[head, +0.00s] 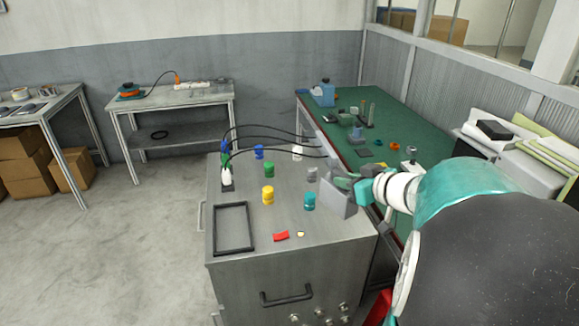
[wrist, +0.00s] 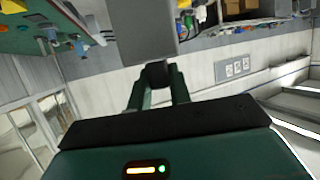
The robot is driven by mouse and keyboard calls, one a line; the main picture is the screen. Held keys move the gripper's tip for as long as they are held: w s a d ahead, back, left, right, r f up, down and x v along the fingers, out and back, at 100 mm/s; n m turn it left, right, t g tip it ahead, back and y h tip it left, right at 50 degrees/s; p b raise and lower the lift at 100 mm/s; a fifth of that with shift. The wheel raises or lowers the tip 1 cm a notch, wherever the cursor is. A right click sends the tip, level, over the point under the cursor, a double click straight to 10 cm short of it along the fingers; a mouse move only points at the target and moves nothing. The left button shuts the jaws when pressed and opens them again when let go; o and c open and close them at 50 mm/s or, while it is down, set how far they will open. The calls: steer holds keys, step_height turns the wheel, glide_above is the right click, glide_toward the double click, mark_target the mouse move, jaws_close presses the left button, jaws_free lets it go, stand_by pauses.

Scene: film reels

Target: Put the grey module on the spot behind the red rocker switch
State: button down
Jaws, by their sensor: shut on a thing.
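My gripper (head: 350,182) is right of the steel cabinet's top in the head view. It is shut on the grey module (head: 335,198), a flat-sided grey block held in the air by the cabinet's right side. In the wrist view the grey module (wrist: 143,28) fills the upper middle, with a dark knob between the two fingers of my gripper (wrist: 158,75). The red rocker switch (head: 281,236) lies near the front edge of the cabinet top, left of and nearer than the module.
The cabinet top (head: 240,188) bears a black frame (head: 233,229), a yellow piece (head: 268,195), a teal piece (head: 309,201), a green piece (head: 269,170) and a small grey piece (head: 311,173). Black cables (head: 275,138) arch over its back. A green workbench (head: 385,125) stands behind right.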

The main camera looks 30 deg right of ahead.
steer(key=d+f, duration=0.6)
steer(key=f, duration=0.3)
steer(key=shift+w+d+f, duration=0.25)
steer(key=shift+w+f, duration=0.05)
steer(key=shift+f, duration=0.05)
steer(key=shift+f, duration=0.15)
steer(key=c, duration=1.3)
jaws_free()
